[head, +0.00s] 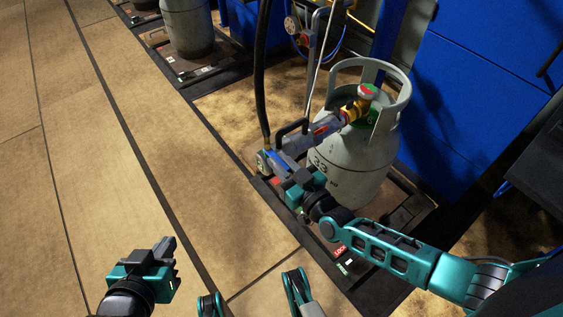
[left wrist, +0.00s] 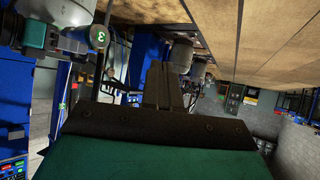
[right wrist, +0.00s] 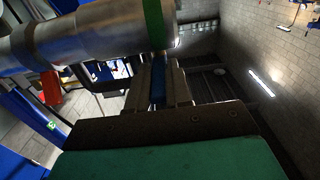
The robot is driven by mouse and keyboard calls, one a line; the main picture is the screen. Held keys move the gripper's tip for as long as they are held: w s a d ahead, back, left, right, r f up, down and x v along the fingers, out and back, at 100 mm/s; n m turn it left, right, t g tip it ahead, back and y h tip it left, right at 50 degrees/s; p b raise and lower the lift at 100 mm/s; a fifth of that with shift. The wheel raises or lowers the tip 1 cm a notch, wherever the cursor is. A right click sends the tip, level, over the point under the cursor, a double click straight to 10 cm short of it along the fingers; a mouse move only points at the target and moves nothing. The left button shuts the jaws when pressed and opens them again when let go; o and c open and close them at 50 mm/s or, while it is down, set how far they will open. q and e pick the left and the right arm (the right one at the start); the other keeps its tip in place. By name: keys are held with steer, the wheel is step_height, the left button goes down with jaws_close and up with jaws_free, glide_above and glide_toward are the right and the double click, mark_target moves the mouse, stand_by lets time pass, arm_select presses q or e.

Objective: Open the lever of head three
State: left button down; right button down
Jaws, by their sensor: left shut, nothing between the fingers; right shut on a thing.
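The grey filling head (head: 315,133) is joined to the brass valve (head: 354,109) of a grey gas cylinder (head: 345,170). A round green "3" marker (left wrist: 98,38) shows on the head in the left wrist view. My right gripper (head: 281,167) is at the hose end of the head. Its fingers (right wrist: 158,90) are shut on a narrow blue lever (right wrist: 158,82), mostly hidden between them. The head's grey barrel (right wrist: 95,35) with a green band passes just beyond the fingertips. My left gripper (head: 170,247) is shut and empty over the floor, well away from the head.
The cylinder stands on a dark-framed scale (head: 415,207) with a red "LOCK" label. A black hose (head: 262,75) rises from the head. A blue cabinet (head: 470,110) stands behind at right. Another cylinder (head: 187,28) stands at the back. The tiled floor (head: 85,150) at left is clear.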

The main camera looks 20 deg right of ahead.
steer(key=shift+s+a+r+m+t+h+p, duration=0.1)
steer(key=shift+a+r+m+t+h+p, duration=0.1)
steer(key=shift+m+h+p, duration=0.3)
steer(key=shift+a+r+m+t+h+p, duration=0.1)
steer(key=shift+a+m+h+p, duration=0.15)
steer(key=shift+h+p, duration=0.35)
arm_select(q)
steer(key=shift+a+r+p, duration=0.4)
steer(key=shift+a+r, duration=0.15)
steer(key=shift+r, duration=0.05)
arm_select(e)
steer(key=shift+a+f+m+h, duration=0.15)
steer(key=shift+m+h, duration=0.25)
steer(key=shift+h, duration=0.2)
steer(key=shift+a+f+m+h, duration=0.1)
steer(key=shift+m+h, duration=0.25)
steer(key=shift+h, duration=0.25)
steer(key=c, duration=1.3)
jaws_free()
arm_select(q)
steer(key=shift+d+r, duration=0.15)
steer(key=shift+r, duration=0.05)
arm_select(e)
steer(key=shift+o, duration=1.3)
steer(key=shift+s, duration=0.1)
